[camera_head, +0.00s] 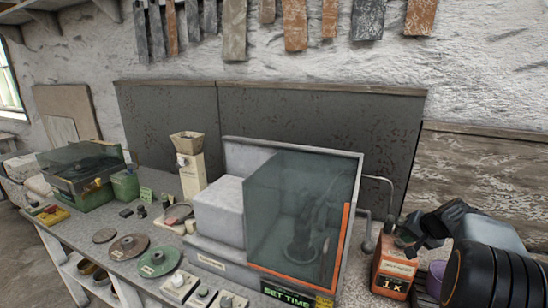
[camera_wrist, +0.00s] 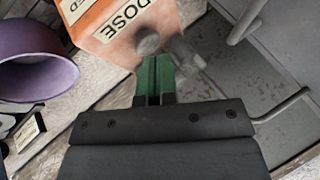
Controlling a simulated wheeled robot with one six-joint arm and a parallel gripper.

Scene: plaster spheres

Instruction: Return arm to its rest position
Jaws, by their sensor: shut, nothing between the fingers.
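My gripper (camera_wrist: 156,72) shows in the wrist view with its two green fingers together and nothing between them. In the head view my gripper (camera_head: 408,238) is at the right, at the end of my dark arm, just by the top of an orange dosing box (camera_head: 393,272). The arm is bent over the right end of the bench. In the wrist view the orange box (camera_wrist: 98,18) with a "DOSE" label lies just beyond the fingertips. A grey rounded knob shows there too. I cannot tell whether the fingers touch it.
A purple cup (camera_wrist: 38,78) stands left of the fingers in the wrist view. A glass-fronted machine (camera_head: 300,215) with an orange edge stands left of the box. Bent metal pipes (camera_head: 366,215) are between them. Grinding discs (camera_head: 160,262) and a green machine (camera_head: 80,172) are farther left.

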